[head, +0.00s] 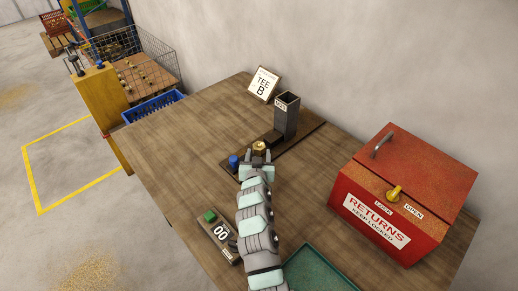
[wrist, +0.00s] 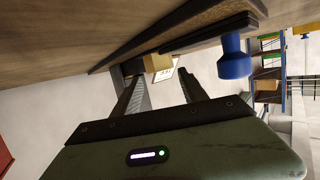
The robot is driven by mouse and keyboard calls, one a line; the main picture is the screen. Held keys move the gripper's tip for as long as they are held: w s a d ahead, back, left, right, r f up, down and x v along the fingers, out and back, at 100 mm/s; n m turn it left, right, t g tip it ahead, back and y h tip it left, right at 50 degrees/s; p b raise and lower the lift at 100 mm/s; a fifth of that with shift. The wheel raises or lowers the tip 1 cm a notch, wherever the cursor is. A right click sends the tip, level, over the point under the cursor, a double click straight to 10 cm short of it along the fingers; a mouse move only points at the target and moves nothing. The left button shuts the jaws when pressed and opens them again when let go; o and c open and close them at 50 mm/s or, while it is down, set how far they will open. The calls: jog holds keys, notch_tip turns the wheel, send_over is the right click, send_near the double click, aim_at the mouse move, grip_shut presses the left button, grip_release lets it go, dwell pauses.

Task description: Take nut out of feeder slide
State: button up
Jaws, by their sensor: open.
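A brass nut (head: 259,146) sits at the low end of the feeder slide (head: 271,137), which comes out of a dark upright feeder tower (head: 286,118). My gripper (head: 257,155) is open and empty, close in front of the nut. In the wrist view the nut (wrist: 157,62) appears just beyond the gap between my open fingers (wrist: 161,84), nearer the left finger. I cannot tell whether a finger touches it. The nut's lower part is partly hidden by the gripper in the head view.
A blue knob (head: 233,162) stands left of my gripper; it also shows in the wrist view (wrist: 235,62). A box with a green button (head: 211,216), a green tray (head: 318,272) and a red returns box (head: 400,195) are on the table. The table's left part (head: 170,148) is clear.

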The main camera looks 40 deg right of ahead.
aim_at(259, 148)
jog(key=shift+w+d+f, duration=0.25)
jog(key=shift+f, duration=0.1)
jog(key=shift+b+x, duration=0.4)
jog(key=shift+x, duration=1.75)
jog(key=shift+w+r, duration=0.1)
jog(key=shift+r, duration=0.05)
grip_shut()
